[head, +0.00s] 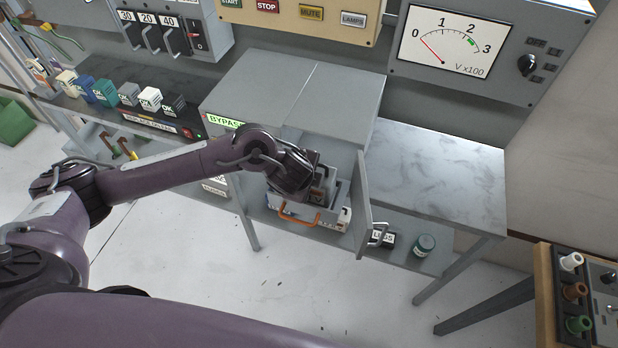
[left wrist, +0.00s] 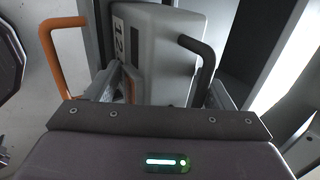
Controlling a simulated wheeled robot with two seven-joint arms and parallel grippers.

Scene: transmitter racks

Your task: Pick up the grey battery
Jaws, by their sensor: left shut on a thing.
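The grey battery (left wrist: 165,50) fills the middle of the left wrist view, with a "12" label on its side and a black handle (left wrist: 206,62). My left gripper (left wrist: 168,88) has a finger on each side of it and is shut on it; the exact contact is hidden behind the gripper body. In the head view my left gripper (head: 316,190) reaches down into the open grey cabinet, where the battery is mostly hidden by the wrist. My right gripper is out of view.
The cabinet door (head: 362,205) stands open just right of the gripper. The cabinet top (head: 335,85) is above it. The bench top (head: 435,185) to the right is bare.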

